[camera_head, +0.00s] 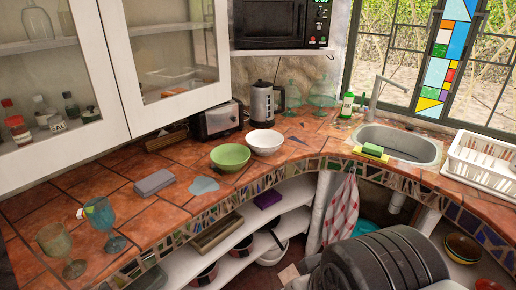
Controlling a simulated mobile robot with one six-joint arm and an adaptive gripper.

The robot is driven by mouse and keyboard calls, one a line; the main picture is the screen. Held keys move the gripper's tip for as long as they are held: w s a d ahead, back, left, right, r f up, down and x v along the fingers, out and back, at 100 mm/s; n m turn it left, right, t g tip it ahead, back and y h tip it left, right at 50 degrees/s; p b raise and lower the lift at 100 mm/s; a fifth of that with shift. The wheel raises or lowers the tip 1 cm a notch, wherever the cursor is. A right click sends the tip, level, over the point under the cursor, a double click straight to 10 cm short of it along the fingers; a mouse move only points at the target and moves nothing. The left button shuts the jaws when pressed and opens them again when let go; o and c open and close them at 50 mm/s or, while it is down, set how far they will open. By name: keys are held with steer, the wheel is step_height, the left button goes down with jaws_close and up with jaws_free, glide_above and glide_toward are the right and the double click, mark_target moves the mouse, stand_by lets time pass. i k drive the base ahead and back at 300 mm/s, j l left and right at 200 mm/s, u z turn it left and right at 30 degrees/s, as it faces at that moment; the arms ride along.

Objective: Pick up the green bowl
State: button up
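The green bowl (230,157) stands upright on the terracotta-tiled counter (110,190), near its front edge. It looks empty. A white bowl (265,141) stands just behind it to the right, touching it or very close. My gripper is not in view. A large dark ribbed shape, which looks like part of my own arm, fills the bottom right, below the counter edge and apart from the green bowl.
A grey block (154,182) lies left of the bowl; two goblets (104,222) stand at the front left. A toaster (216,119) and kettle (263,103) stand behind. The sink (398,143) is right. Wall cabinets (175,45) overhang the back left.

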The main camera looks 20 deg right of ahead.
mark_target(231, 158)
steer(key=i+z, duration=0.15)
steer(key=i, duration=0.45)
steer(key=i+j+z, duration=0.2)
steer(key=i, duration=0.35)
steer(key=i+j+z, duration=0.15)
steer(key=i, duration=0.45)
